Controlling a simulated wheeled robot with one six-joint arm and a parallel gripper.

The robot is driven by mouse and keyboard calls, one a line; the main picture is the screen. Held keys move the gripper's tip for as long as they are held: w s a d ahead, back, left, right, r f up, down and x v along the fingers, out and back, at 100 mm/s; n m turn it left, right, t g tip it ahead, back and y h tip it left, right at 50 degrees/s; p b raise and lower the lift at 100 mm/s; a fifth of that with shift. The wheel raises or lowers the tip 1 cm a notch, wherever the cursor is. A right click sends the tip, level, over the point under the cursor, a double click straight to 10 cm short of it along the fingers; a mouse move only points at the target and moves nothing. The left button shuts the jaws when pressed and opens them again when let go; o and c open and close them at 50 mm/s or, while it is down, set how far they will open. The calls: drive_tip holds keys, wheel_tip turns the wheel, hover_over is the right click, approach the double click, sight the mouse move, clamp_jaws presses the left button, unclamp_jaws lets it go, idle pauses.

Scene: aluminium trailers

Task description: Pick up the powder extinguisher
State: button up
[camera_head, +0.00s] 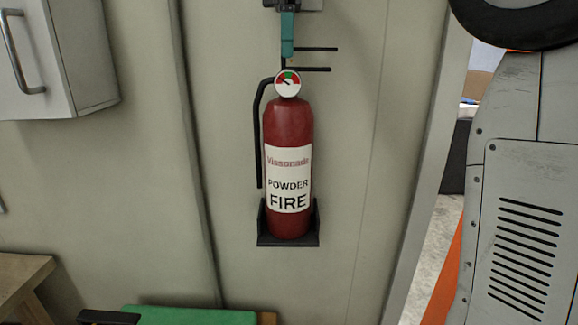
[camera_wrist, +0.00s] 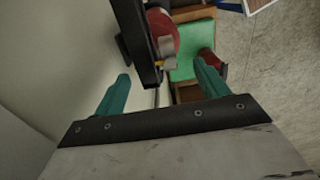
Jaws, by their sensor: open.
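The powder extinguisher (camera_head: 288,125) is a red cylinder with a white "POWDER FIRE" label, a round gauge and a black hose on its left. It stands upright in a black wall bracket (camera_head: 288,241). Two thin black levers reach right from its top. My gripper (camera_head: 287,54) is above the gauge, at the extinguisher's top. In the wrist view, my gripper (camera_wrist: 163,70) shows two teal fingers spread apart, with the black handle (camera_wrist: 134,40) between their lines. The red body (camera_wrist: 163,32) is seen beyond. I cannot tell whether a finger touches the handle.
A pale wall cabinet (camera_head: 55,55) hangs at the upper left. A wooden table (camera_head: 20,275) is at the lower left. A green surface (camera_head: 190,314) lies below the extinguisher, also in the wrist view (camera_wrist: 197,50). The wall ends at an opening on the right.

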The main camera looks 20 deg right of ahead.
sight(289, 68)
wheel_tip(289, 68, down, 6)
drive_tip(key=shift+d+f, duration=0.1)
drive_tip(key=shift+f, duration=0.05)
clamp_jaws()
drive_tip(key=shift+r, duration=0.2)
